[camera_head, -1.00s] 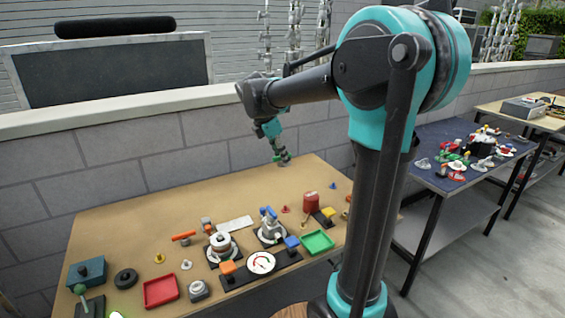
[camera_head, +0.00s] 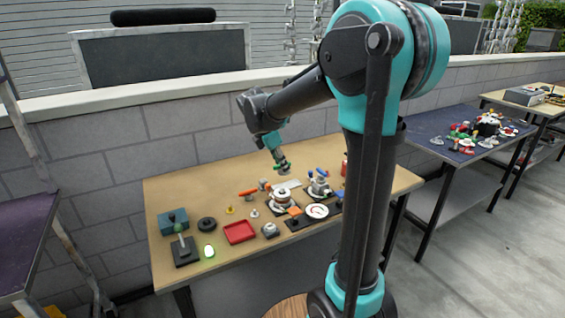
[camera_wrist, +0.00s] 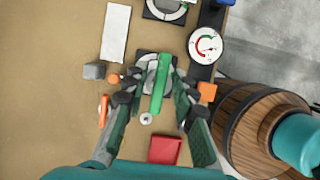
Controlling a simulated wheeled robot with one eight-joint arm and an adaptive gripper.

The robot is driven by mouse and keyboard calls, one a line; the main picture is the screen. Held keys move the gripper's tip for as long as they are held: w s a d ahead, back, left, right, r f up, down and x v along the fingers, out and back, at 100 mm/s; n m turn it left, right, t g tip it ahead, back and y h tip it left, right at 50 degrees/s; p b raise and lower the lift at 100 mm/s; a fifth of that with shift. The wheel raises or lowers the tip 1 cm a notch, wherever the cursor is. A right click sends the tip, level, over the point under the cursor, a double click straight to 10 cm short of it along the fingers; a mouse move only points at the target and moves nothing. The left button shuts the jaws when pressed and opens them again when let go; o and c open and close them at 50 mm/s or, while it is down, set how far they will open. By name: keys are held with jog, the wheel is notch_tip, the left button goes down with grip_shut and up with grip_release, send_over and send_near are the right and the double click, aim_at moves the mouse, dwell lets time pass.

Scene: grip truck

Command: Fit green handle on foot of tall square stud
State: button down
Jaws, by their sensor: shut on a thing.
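My gripper (camera_head: 283,168) is above the far middle of the tan table. In the wrist view, its fingers (camera_wrist: 156,92) are closed around the green handle (camera_wrist: 160,82), a long green bar running nearly up and down the picture. Beneath the handle is a round pale fitting on a dark square base (camera_wrist: 143,58), partly hidden by it. It appears to be the white-topped fitting (camera_head: 281,198) in the head view. A similar fitting with a blue part (camera_head: 319,184) stands to its right. I cannot make out which stud is tall and square; the handle's contact is hidden.
A red tray (camera_head: 240,232), dial gauge (camera_head: 317,211), black ring (camera_head: 207,224) and teal box (camera_head: 174,222) lie on the table (camera_head: 165,199). In the wrist view, an orange block (camera_wrist: 207,92) is right of the fingers and a grey block (camera_wrist: 94,71) left.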

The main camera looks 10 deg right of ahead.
aim_at(280, 173)
jog(key=shift+f, duration=2.45)
jog(key=shift+f, duration=1.55)
dwell(1.0)
jog(key=c, duration=0.8)
grip_release()
jog(key=shift+c, duration=0.2)
jog(key=shift+r, duration=3.8)
